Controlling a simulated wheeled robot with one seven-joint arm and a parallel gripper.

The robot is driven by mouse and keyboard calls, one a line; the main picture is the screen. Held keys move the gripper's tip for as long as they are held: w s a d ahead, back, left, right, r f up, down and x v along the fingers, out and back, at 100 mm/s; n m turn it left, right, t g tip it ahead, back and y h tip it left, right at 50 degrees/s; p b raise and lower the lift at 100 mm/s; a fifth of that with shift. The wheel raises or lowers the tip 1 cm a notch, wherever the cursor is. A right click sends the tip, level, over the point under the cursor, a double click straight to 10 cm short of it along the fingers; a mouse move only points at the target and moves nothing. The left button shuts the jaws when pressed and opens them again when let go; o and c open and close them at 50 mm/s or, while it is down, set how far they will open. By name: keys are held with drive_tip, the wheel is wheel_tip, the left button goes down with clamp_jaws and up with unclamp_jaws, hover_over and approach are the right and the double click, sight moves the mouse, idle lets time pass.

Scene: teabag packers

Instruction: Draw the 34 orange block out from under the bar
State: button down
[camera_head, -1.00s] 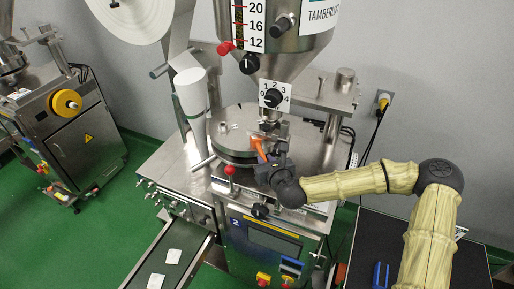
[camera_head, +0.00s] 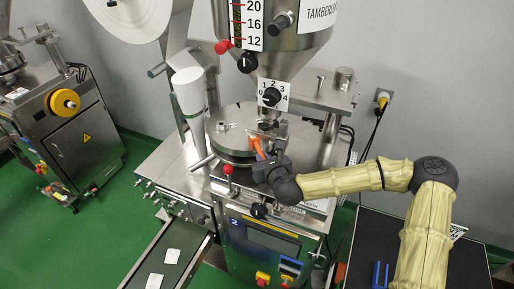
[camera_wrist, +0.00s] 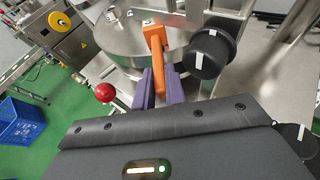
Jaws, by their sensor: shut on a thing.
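The orange block (camera_wrist: 155,40) has a wide head and a narrower stem reaching down toward me. It lies over the round steel plate (camera_wrist: 115,38) of the machine. My gripper (camera_wrist: 160,88), with two purple fingers, is shut on the stem; the head is clear of the fingers. In the head view the orange block (camera_head: 258,148) shows just beyond my gripper (camera_head: 265,163), below the dosing hopper. The number 34 is not readable. I cannot clearly pick out the bar or tell whether the block is still under it.
A black knob (camera_wrist: 208,53) stands close right of the block. A red ball knob (camera_wrist: 105,93) stands to the left of my fingers, also seen in the head view (camera_head: 228,169). The hopper (camera_head: 275,40) hangs above. A conveyor with teabags (camera_head: 172,256) runs front left.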

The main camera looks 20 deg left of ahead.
drive_tip(key=shift+s, duration=0.1)
drive_tip(key=s+d, duration=0.4)
drive_tip(key=s, duration=0.2)
drive_tip(key=shift+d+b, duration=0.2)
drive_tip(key=shift+b, duration=0.15)
idle(1.1)
drive_tip(key=s+r+p, duration=0.2)
drive_tip(key=s+r, duration=0.1)
drive_tip(key=s, duration=0.3)
drive_tip(key=shift+a, duration=0.25)
idle(0.7)
drive_tip(key=shift+w+d, duration=0.1)
